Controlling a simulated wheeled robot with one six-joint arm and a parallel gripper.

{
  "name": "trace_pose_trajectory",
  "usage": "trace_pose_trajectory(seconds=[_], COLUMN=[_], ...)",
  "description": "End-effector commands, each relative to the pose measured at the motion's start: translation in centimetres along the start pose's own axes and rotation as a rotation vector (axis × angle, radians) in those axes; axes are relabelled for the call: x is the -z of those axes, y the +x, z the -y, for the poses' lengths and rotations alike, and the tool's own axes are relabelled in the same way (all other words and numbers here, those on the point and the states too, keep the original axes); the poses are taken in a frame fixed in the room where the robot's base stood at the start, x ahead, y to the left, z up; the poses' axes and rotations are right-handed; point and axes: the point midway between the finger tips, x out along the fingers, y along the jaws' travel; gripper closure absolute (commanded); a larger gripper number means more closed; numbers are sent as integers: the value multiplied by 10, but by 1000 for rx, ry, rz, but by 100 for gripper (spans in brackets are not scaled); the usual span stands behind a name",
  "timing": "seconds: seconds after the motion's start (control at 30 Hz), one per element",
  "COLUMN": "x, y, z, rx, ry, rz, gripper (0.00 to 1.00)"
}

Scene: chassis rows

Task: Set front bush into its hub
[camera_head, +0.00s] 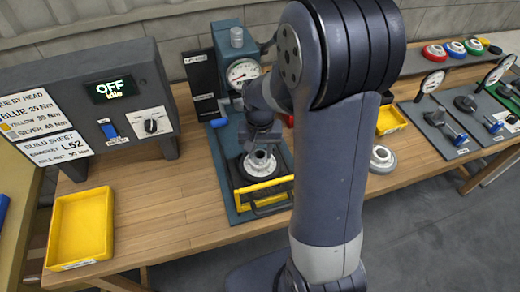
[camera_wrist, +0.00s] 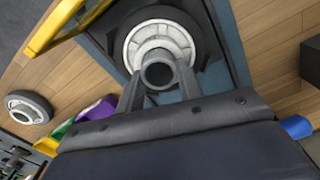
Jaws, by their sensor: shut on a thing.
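The front bush, a short grey tube (camera_wrist: 158,73), is between the two fingers of my gripper (camera_wrist: 159,88) in the wrist view. Its open bore faces the camera. Behind it is a pale ringed hub (camera_wrist: 178,38) on a dark round seat. The bush overlaps the near side of the hub there; I cannot tell whether it touches it or hangs above. In the head view my gripper (camera_head: 261,142) points down over the hub (camera_head: 259,168) at the press, and the fingertips are small and partly hidden.
The press (camera_head: 228,42) with a dial gauge stands behind the hub, and a yellow guard bar (camera_head: 265,190) is in front. Another hub (camera_head: 382,160) lies to the right. A yellow tray (camera_head: 80,228) and a control box (camera_head: 118,90) reading OFF are at the left.

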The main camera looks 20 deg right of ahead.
Motion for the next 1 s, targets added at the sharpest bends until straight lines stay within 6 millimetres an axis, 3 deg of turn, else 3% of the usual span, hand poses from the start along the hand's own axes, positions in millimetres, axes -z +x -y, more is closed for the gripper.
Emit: trace_pose_trajectory(seconds=[0.07, 0.1, 0.4, 0.73, 1.0], x=[0, 0, 0, 1, 1], y=[2, 1, 1, -7, -57], z=[0, 0, 0, 0, 0], rx=[0, 0, 0, 1, 2], ry=[0, 0, 0, 0, 0], rz=[0, 0, 0, -3, -7], gripper=[90, 63, 40, 40, 40])
